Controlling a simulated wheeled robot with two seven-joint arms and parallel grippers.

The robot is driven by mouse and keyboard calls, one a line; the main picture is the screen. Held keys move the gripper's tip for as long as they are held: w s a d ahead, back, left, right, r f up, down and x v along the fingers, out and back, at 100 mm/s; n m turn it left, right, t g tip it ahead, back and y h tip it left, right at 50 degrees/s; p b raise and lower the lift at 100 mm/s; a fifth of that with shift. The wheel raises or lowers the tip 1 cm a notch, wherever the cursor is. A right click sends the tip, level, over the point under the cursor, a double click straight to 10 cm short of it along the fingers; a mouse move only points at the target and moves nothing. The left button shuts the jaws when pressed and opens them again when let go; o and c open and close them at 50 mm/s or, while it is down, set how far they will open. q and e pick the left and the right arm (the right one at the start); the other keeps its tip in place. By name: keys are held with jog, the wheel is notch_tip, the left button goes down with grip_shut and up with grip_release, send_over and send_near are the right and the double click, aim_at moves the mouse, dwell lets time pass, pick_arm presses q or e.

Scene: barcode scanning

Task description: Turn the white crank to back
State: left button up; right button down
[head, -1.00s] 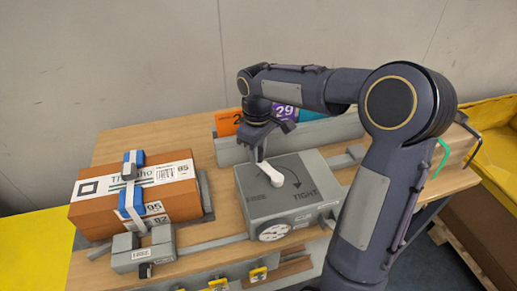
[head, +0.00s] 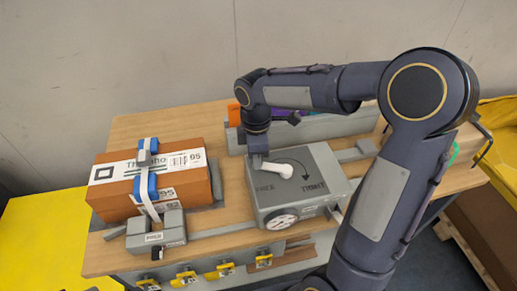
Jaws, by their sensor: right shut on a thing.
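The white crank (head: 283,169) sits on top of a grey box (head: 328,164) with the words FREE and TIGHT and a curved black arrow. Its arm points left in the picture from the pivot. My right gripper (head: 257,158) comes down over the crank's outer left end and is shut on it. The gripper hides that end, and its fingertips are hard to make out. My left gripper is out of view.
An orange-brown carton (head: 118,203) with labels and a blue-white strap stands on the wooden table (head: 160,128) at left. A small grey clamp block (head: 150,239) sits in front of it. Yellow tags (head: 187,277) hang along the front edge. A grey bin is behind the box.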

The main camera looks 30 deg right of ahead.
jog(key=shift+s+a+n, duration=0.25)
jog(key=shift+n, duration=0.35)
jog(key=c, duration=1.2)
grip_release()
jog(key=shift+s, duration=0.1)
jog(key=shift+r, duration=0.1)
notch_tip(320, 180, up, 8)
jog(key=shift+f, duration=0.2)
